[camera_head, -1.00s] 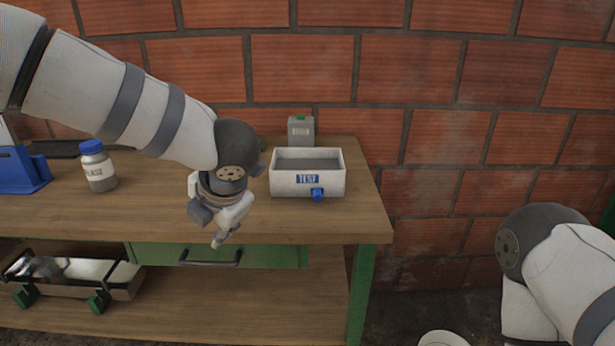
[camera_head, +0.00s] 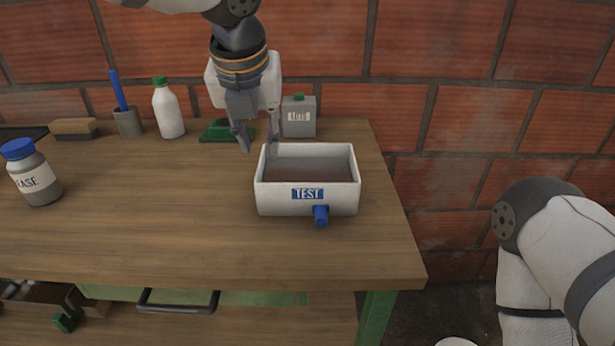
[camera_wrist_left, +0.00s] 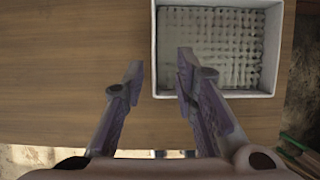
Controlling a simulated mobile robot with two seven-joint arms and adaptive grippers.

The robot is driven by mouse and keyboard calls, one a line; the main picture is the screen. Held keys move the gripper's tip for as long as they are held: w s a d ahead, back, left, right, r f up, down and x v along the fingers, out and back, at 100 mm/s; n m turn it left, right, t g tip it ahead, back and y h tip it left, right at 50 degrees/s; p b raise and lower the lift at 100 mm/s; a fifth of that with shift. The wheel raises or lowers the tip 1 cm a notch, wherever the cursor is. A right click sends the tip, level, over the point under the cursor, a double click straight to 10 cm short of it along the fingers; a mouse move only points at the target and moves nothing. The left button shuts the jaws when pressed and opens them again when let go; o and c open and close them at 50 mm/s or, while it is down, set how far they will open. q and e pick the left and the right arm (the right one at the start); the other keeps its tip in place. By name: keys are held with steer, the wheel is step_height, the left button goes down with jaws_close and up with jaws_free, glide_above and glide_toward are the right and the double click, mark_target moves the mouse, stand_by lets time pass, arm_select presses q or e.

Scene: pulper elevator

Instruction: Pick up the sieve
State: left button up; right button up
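A white rectangular box labelled TEST (camera_head: 270,200), with a blue knob (camera_head: 321,215) on its front, stands on the wooden table. In the left wrist view, a grey mesh-like surface (camera_wrist_left: 225,45) shows inside the box (camera_wrist_left: 215,96); I cannot tell whether it is a separate sieve. No other sieve is recognisable. My left gripper (camera_head: 259,148) points down at the box's back left corner, open and empty. In the left wrist view, its fingers (camera_wrist_left: 160,63) appear on either side of one box wall; contact cannot be told. My right gripper is out of view.
Behind stand a grey canister (camera_head: 299,120), a green-based item (camera_head: 216,131), a white bottle (camera_head: 168,110), a cup with a blue handle (camera_head: 127,120) and a brush (camera_head: 73,129). A blue-lidded jar (camera_head: 32,172) is at left. The table's front middle (camera_head: 160,220) is clear.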

mark_target(260, 162)
arm_select(q)
steer(key=x, duration=0.5)
steer(key=shift+w+a+f, duration=0.3)
steer(key=shift+a, duration=0.1)
steer(key=shift+w, duration=0.15)
steer(key=shift+f, duration=0.3)
steer(key=shift+c, duration=0.3)
jaws_close()
